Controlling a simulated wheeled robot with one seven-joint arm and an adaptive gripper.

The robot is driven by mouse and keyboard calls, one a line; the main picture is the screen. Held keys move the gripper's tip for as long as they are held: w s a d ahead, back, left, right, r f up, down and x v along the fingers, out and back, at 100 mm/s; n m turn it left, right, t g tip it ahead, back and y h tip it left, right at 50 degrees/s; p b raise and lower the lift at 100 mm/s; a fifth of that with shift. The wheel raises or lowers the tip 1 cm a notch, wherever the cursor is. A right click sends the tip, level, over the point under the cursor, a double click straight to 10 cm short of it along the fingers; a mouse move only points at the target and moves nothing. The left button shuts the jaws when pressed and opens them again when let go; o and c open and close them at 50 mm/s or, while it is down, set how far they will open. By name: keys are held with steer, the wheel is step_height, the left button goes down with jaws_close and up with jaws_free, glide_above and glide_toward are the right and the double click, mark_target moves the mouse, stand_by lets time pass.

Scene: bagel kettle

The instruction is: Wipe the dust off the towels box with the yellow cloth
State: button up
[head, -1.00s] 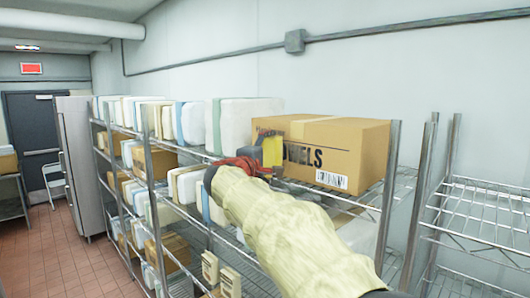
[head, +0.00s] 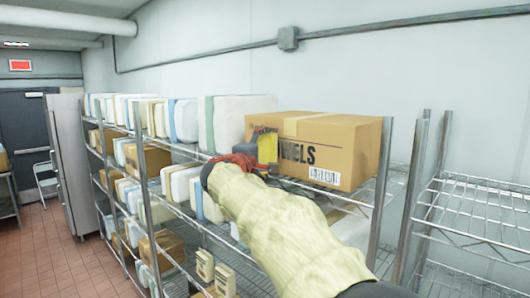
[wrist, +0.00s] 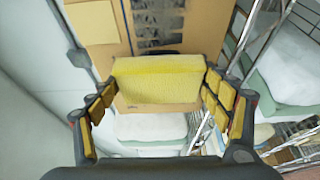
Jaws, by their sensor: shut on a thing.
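The towels box (head: 345,145) is a brown cardboard carton on the top shelf, with dark lettering and a barcode on its front. My gripper (head: 262,148) is in front of the box's left part, hiding some lettering. It is shut on the yellow cloth (head: 268,148). In the wrist view the cloth (wrist: 158,78) spans between the fingers of my gripper (wrist: 160,86), against or just before the box (wrist: 205,25); contact is unclear. A mottled grey patch shows on the cardboard there; I cannot tell whether it is dust or print.
The wire shelf rack (head: 380,190) holds several white packages (head: 235,118) left of the box and more cartons below. A second, empty wire rack (head: 475,205) stands to the right. The tiled floor (head: 50,250) is open at left.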

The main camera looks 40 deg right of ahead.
mark_target(293, 152)
steer(key=shift+d, duration=0.75)
steer(key=shift+b, duration=0.3)
steer(key=shift+s+d+f+b, duration=0.1)
steer(key=shift+s+f+b, duration=0.05)
steer(key=shift+s+b, duration=1.4)
steer(key=shift+s+d+b, duration=0.15)
steer(key=shift+s+b, duration=0.45)
steer(key=shift+s, duration=0.85)
steer(key=shift+s+d+b, duration=0.2)
steer(key=shift+s+b, duration=0.4)
steer(key=shift+s, duration=0.9)
steer(key=shift+s+d+b, duration=0.15)
steer(key=shift+s+b, duration=0.45)
steer(key=shift+s, duration=0.85)
steer(key=shift+w+b, duration=0.15)
steer(key=shift+b, duration=0.15)
steer(key=shift+w+a+b, duration=0.2)
steer(key=shift+w+b, duration=0.15)
steer(key=shift+w, duration=1.45)
steer(key=shift+w+a, duration=0.2)
steer(key=shift+w, duration=1.85)
steer(key=shift+w+a, duration=0.2)
steer(key=shift+w, duration=1.85)
